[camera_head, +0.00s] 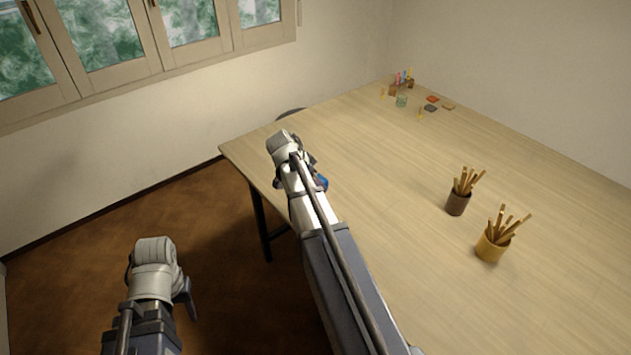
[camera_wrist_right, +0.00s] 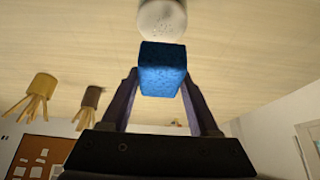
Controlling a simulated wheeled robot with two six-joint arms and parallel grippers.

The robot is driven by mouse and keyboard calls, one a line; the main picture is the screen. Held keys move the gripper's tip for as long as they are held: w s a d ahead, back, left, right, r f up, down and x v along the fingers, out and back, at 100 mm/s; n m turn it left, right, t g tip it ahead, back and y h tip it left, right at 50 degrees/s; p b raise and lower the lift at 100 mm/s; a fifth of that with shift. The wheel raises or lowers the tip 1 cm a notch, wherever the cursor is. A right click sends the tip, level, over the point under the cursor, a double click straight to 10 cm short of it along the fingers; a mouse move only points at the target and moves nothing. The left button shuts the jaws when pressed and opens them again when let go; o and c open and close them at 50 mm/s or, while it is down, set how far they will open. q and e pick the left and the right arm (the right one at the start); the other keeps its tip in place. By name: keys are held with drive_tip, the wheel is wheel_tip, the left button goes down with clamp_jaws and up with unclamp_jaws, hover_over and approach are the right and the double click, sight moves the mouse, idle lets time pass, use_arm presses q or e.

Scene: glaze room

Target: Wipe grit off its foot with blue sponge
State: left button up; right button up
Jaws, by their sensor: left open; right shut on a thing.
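The blue sponge (camera_wrist_right: 162,72) sits between the two fingers of my right gripper (camera_wrist_right: 160,80), which is shut on it. A pale round thing with dark specks (camera_wrist_right: 162,18), likely the foot with grit, shows just past the sponge at the top of the right wrist view. Its edge meets the sponge's edge there; I cannot tell if they touch. In the head view a small blue patch of the sponge (camera_head: 322,183) shows beside my right arm, which hides the pale thing. My left gripper (camera_head: 187,298) is open and empty, over the floor left of the table.
The wooden table (camera_head: 390,160) is largely clear. A brown pot (camera_head: 458,204) and a yellow pot (camera_head: 492,247) with sticks stand at right. Small jars (camera_head: 401,101) and flat pieces, one red (camera_head: 432,99), lie at the far corner. A dark rounded shape (camera_head: 290,113) shows behind the table.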

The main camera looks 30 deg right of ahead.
wheel_tip(320, 180, up, 3)
drive_tip(key=p, duration=0.3)
use_arm(q)
wheel_tip(320, 180, up, 3)
idle(0.6)
